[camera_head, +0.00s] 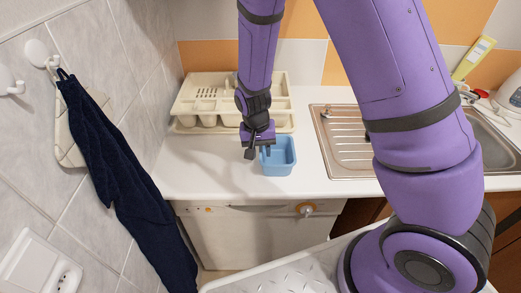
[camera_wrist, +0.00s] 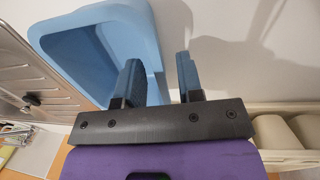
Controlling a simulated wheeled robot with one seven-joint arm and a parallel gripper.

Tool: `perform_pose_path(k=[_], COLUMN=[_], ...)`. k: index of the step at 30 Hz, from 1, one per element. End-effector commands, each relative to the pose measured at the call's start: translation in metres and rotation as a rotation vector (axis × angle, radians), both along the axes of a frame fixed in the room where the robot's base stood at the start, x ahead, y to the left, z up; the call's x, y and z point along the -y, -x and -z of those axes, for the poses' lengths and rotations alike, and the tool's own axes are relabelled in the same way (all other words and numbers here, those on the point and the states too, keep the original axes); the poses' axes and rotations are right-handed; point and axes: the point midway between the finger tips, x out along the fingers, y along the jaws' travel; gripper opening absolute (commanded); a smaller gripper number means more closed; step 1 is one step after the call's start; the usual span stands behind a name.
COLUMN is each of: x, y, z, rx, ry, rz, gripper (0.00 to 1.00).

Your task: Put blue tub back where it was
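The blue tub (camera_head: 279,163) stands on the white counter, left of the sink and in front of the cream dish rack. My gripper (camera_head: 260,150) points down at the tub's left side. In the wrist view the tub (camera_wrist: 82,50) fills the upper left. There my gripper (camera_wrist: 160,78) is open, with one finger over the inside of the tub and the other outside it. The tub's side wall lies between the fingers, with a visible gap to the outer finger. Whether the inner finger touches the wall I cannot tell.
The cream dish rack (camera_head: 196,92) stands against the tiled wall behind the tub. A metal sink with a drainboard (camera_head: 343,140) is to the right. A dark towel (camera_head: 118,165) hangs at the left. The counter's front left (camera_head: 200,180) is clear.

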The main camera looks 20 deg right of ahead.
Motion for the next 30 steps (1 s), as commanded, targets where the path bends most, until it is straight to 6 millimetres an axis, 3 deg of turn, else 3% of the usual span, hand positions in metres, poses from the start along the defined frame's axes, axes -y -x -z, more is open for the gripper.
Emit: perform_pose_path(k=[5,18,24,30], x=[-0.003,-0.01,-0.012,-0.012], y=[-0.002,-0.004,-0.004,-0.004], z=[-0.02,-0.1,-0.117,-0.121], rx=[0.004,0.004,0.001,0.0], ry=[-0.002,-0.002,-0.001,-0.001], rz=[0.0,0.0,-0.001,0.0], gripper=[0.34,0.34,0.34,0.34])
